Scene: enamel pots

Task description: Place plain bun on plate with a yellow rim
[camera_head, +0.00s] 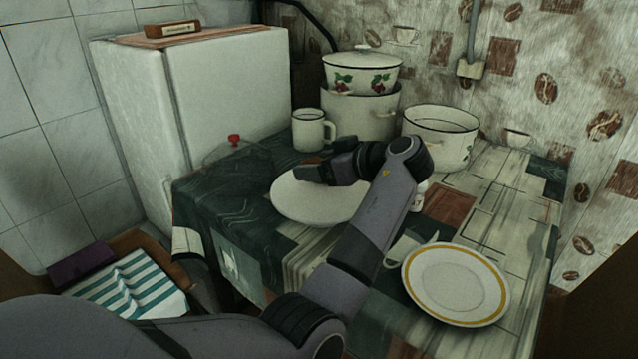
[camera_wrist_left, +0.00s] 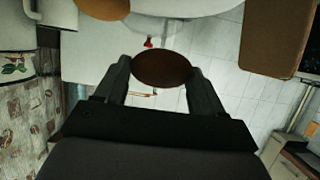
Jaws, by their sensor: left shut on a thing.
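The plate with a yellow rim (camera_head: 455,284) lies bare on the near right of the table in the head view. My left gripper (camera_head: 318,168) is above the far part of a plain white plate (camera_head: 300,203). In the left wrist view my left gripper (camera_wrist_left: 162,82) is shut on a dark brown, round, bun-like thing (camera_wrist_left: 162,68), seen between its fingers. In the head view that thing is mostly hidden by the gripper. The yellow-rimmed plate is to the right of the gripper and nearer. My right gripper is not in view.
A white mug (camera_head: 309,131), stacked enamel pots (camera_head: 362,105) and an open pot (camera_head: 441,143) stand at the back. A red-knobbed lid (camera_head: 234,141) is at the left. A pale cup (camera_head: 404,247) lies close to the yellow-rimmed plate. My forearm crosses above the table.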

